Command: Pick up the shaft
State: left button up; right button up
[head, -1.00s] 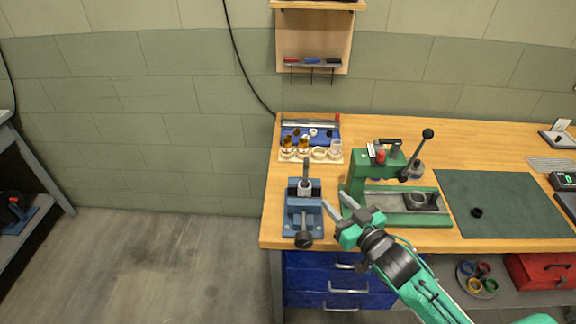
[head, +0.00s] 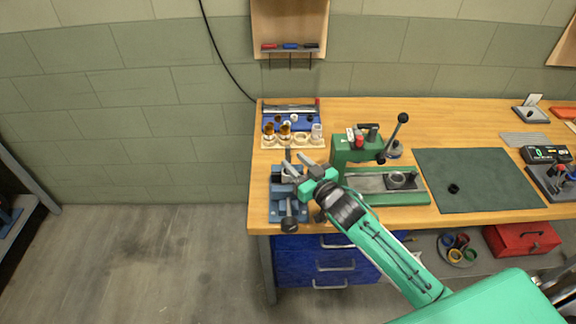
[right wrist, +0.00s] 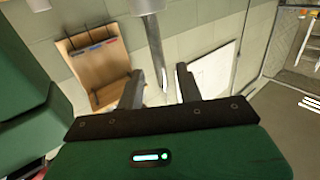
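The grey metal shaft (head: 288,155) stands upright in the blue vise (head: 276,205) at the left end of the workbench. My right gripper (head: 293,163) is open at the vise, its fingers pointing left toward the shaft. In the right wrist view the shaft (right wrist: 155,55) appears in the gap between the two open fingers (right wrist: 160,85), nearer the left finger. I cannot tell whether a finger touches it. The gripper partly covers the vise in the head view. My left gripper is not in view.
A green press (head: 352,150) with a lever stands just right of the gripper. Behind the vise are a pale holder (head: 270,143) with small parts and a blue tray (head: 269,124). A dark green mat (head: 480,180) lies to the right. Blue drawers (head: 300,262) are below the bench.

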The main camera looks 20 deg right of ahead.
jog(key=p+x, duration=0.1)
jog(key=x, duration=0.2)
jog(key=shift+w+a, duration=0.1)
jog(key=shift+w, duration=0.15)
jog(key=shift+w+a+f, duration=0.1)
jog(key=shift+w, duration=0.25)
grip_shut()
notch_tip(320, 180, up, 30)
jog(key=p, duration=0.7)
send_over(288, 156)
jog(key=shift+w, duration=0.35)
